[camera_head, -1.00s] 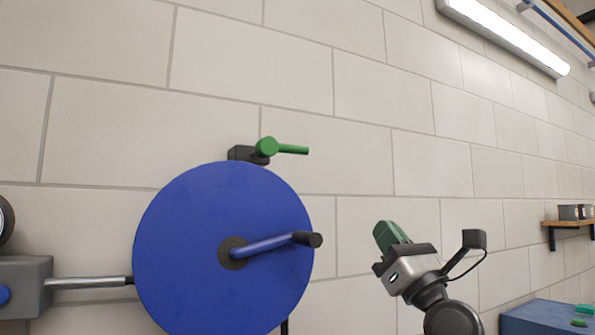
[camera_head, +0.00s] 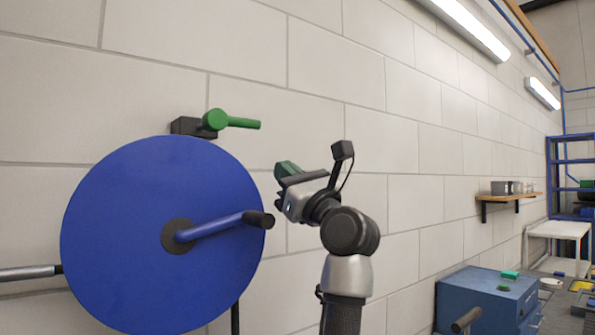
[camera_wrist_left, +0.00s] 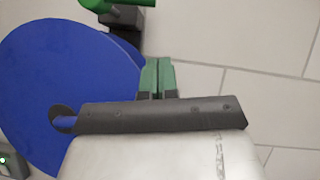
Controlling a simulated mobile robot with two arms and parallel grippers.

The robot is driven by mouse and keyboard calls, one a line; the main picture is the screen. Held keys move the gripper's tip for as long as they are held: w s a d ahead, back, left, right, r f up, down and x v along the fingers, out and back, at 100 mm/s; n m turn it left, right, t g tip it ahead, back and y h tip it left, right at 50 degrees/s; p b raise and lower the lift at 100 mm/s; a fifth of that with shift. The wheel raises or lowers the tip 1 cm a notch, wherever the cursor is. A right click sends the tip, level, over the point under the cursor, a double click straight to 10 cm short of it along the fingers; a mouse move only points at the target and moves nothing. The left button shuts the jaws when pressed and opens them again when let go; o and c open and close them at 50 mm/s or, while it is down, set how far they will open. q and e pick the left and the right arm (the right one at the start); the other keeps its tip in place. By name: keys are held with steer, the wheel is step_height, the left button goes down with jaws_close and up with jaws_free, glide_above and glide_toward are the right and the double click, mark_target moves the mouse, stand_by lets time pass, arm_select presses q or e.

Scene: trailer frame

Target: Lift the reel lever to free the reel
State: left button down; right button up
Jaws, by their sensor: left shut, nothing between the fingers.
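The green reel lever (camera_head: 238,122) sits on a dark block (camera_head: 188,126) on the wall, just above the reel's top edge. Its arm points right and is nearly level. The blue reel (camera_head: 120,225) is a large disc with a crank handle (camera_head: 222,226) sticking out from its hub. My left gripper (camera_head: 284,168) is shut and empty, to the right of and below the lever's free end, not touching it. In the left wrist view, its green fingertips (camera_wrist_left: 157,72) are together beside the reel's edge, and part of the lever (camera_wrist_left: 118,3) shows at the top. My right gripper is not in view.
A metal rod (camera_head: 28,272) reaches the reel from the left. A blue cabinet (camera_head: 480,298) stands at lower right, and a small wall shelf (camera_head: 510,197) is farther along. The wall around the lever is clear.

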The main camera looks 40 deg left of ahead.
mark_target(235, 123)
arm_select(q)
steer(key=a+r+p, duration=0.3)
steer(key=a+r, duration=0.1)
steer(key=r, duration=0.2)
steer(key=shift+a+r+p, duration=0.15)
steer(key=shift+a+p, duration=0.05)
steer(key=shift+p, duration=0.1)
steer(key=shift+a+r, duration=0.1)
steer(key=shift+a, duration=0.1)
